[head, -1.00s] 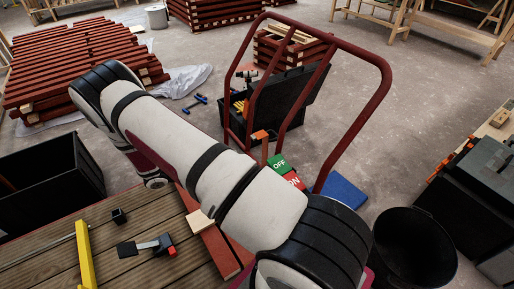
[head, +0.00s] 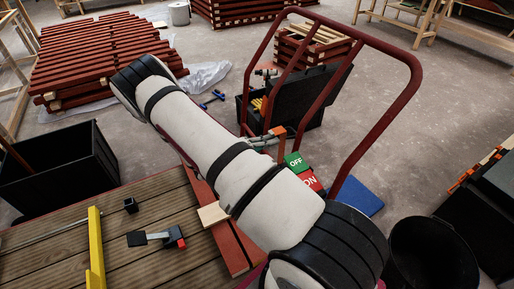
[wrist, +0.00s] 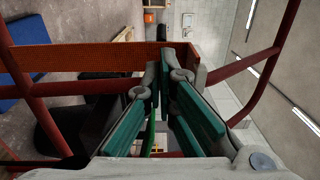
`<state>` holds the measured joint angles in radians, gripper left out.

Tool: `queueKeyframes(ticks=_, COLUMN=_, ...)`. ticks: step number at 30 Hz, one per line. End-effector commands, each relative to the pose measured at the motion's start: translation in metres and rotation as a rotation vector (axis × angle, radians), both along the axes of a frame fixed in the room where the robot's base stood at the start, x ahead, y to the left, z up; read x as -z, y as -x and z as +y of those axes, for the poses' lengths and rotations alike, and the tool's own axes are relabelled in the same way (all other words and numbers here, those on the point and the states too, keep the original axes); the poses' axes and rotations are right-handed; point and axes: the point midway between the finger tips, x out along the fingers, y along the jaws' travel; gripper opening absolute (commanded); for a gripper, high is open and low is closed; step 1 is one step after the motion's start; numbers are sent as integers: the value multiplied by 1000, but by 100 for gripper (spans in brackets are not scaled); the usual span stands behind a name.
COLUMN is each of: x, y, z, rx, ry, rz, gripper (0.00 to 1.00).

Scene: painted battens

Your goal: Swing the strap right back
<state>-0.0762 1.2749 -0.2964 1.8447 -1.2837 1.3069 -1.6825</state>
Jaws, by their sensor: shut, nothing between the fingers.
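The strap is an orange-brown bar (wrist: 90,62) that runs across the wrist view, its right end behind my fingertips. In the head view, a small orange part (head: 279,132), apparently the strap's end, stands just above the green OFF and red ON plates. My gripper (wrist: 168,70) is shut and empty, its teal-padded fingers together at the strap's right end. I cannot tell whether they touch it. In the head view the fingertips (head: 266,142) show just left of the orange part, with the rest of the gripper hidden behind my arm.
A dark red tubular frame (head: 410,90) arches around the strap. The green OFF plate (head: 296,162), red ON plate (head: 310,180) and a blue panel (head: 358,196) lie close by. A black toolbox (head: 300,100) stands behind, a black bucket (head: 432,250) at right.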

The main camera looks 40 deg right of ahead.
Motion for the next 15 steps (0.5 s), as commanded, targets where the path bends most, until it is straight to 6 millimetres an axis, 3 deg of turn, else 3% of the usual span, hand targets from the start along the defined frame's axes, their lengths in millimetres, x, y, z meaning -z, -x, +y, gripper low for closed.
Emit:
queueKeyframes(ticks=6, x=0, y=5, z=-17, rx=-1, ry=0, rz=-1, gripper=0)
queueKeyframes(ticks=15, x=0, y=5, z=-19, rx=-1, ry=0, rz=-1, gripper=0)
